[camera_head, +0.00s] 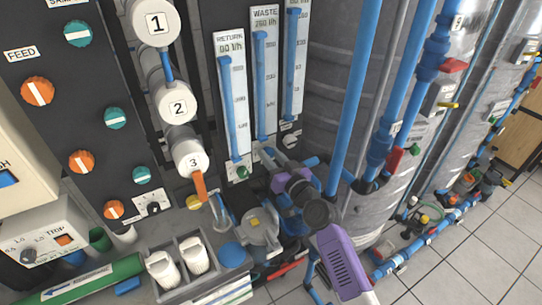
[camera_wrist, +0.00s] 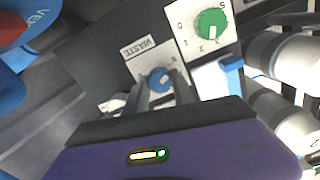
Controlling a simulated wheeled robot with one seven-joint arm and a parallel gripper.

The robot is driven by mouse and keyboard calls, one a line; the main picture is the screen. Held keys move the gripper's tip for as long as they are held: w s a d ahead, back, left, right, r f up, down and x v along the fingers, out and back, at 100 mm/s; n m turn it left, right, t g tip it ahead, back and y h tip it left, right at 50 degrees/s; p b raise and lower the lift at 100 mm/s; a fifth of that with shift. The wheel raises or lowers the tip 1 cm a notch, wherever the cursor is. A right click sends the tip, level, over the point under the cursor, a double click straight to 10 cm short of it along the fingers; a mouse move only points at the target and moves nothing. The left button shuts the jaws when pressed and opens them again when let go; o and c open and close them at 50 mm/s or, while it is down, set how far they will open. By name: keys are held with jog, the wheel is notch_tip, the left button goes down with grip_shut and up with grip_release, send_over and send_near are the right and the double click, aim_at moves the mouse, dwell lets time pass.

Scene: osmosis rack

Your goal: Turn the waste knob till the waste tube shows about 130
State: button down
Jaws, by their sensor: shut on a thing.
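The waste knob (camera_wrist: 160,80) is blue with a white mark and sits beside a WASTE label in the wrist view. My gripper (camera_wrist: 161,92) has its two grey fingers on either side of this knob, closed on it. In the head view my gripper (camera_head: 264,156) reaches the panel below the tubes and hides the knob. The waste tube (camera_head: 265,80) is the middle of three tall gauges, with a blue column. Its small readout looks like 260 l/h, though it is hard to read.
The return tube (camera_head: 232,105) stands left of the waste tube, and a third tube (camera_head: 295,60) stands right. A green knob (camera_wrist: 211,25) is close to the waste knob. Blue pipes (camera_head: 350,90) rise on the right. A pump (camera_head: 257,230) sits below my arm.

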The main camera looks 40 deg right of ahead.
jog(key=m, duration=0.4)
jog(key=shift+m, duration=2.3)
jog(key=shift+f, duration=0.1)
jog(key=c, duration=1.1)
grip_release()
jog(key=shift+o, duration=0.2)
jog(key=v, duration=0.8)
jog(key=shift+b, duration=0.45)
